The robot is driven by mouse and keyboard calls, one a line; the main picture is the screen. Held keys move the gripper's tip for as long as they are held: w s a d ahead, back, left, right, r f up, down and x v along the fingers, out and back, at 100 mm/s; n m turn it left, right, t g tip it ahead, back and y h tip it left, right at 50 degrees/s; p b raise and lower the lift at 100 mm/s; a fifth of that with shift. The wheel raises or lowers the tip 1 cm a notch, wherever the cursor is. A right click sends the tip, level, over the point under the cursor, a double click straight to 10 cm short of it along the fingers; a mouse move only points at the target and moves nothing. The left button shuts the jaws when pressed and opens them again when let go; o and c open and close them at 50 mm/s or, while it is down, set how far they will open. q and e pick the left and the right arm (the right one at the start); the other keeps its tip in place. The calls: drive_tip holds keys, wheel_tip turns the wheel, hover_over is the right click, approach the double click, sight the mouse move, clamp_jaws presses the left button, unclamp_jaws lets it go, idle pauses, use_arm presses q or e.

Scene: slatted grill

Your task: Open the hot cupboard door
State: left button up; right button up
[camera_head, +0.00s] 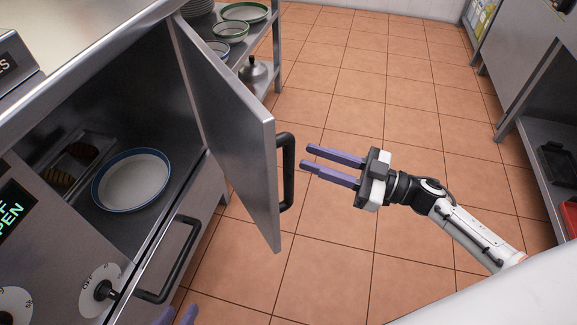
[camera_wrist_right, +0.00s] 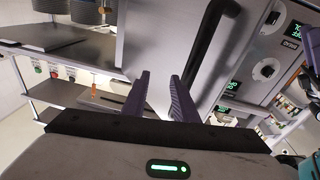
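The hot cupboard door (camera_head: 225,120) is a steel panel standing wide open, swung out from the cabinet front. Its black bar handle (camera_head: 288,172) is on the face towards the right; a dark handle also shows in the right wrist view (camera_wrist_right: 208,42). My right gripper (camera_head: 307,157) is open and empty, its purple fingers pointing left at the handle with a small gap between. In the right wrist view its fingers (camera_wrist_right: 160,78) are apart with nothing between them. My left gripper (camera_head: 178,314) shows only two separated purple fingertips at the bottom edge.
Inside the cupboard are a blue-rimmed plate (camera_head: 131,180) and a tray with brown food (camera_head: 72,165). A drawer handle (camera_head: 172,265) and knob (camera_head: 104,290) are below. A shelf with dishes (camera_head: 230,30) stands behind the door. Tiled floor (camera_head: 370,80) is clear.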

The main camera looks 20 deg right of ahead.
sight(289, 175)
drive_tip(key=s+d+f+n+g+y, duration=0.1)
drive_tip(key=s+d+n+g+y, duration=0.1)
drive_tip(key=s+d+n+g, duration=0.3)
drive_tip(key=w+a, duration=0.1)
drive_tip(key=a, duration=0.3)
drive_tip(key=w+a+m, duration=0.1)
drive_tip(key=a, duration=0.3)
drive_tip(key=w+a+m, duration=0.1)
drive_tip(key=w+a, duration=0.1)
drive_tip(key=a, duration=0.2)
drive_tip(key=shift+g, duration=0.4)
clamp_jaws()
